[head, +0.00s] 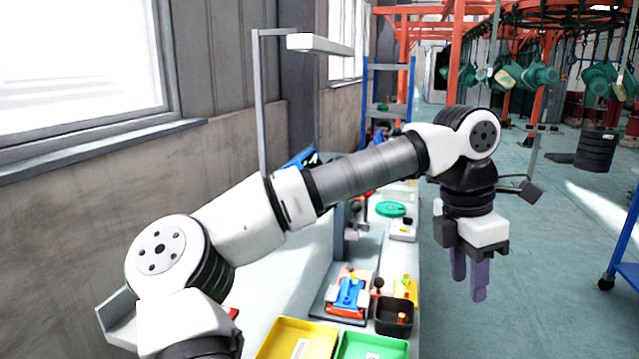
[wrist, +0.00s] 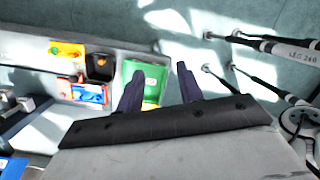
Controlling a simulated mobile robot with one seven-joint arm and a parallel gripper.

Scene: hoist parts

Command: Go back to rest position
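My gripper (head: 470,285) hangs from my raised arm, pointing down, on the right of the workbench in the head view. Its two purple fingers are apart. In the wrist view the fingers (wrist: 160,78) are also spread, with nothing held between them. The green bin (wrist: 148,80) shows behind and between the fingers there, some way below. My arm stretches across the middle of the head view and hides part of the bench.
The workbench (head: 262,300) carries a yellow bin (head: 297,340), a green bin (head: 372,346), a blue-and-red part (head: 348,293) and a dark box (head: 393,316). A lamp frame (head: 322,45) stands behind. Open floor (head: 540,300) lies right; a blue cart (head: 622,240) is at the edge.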

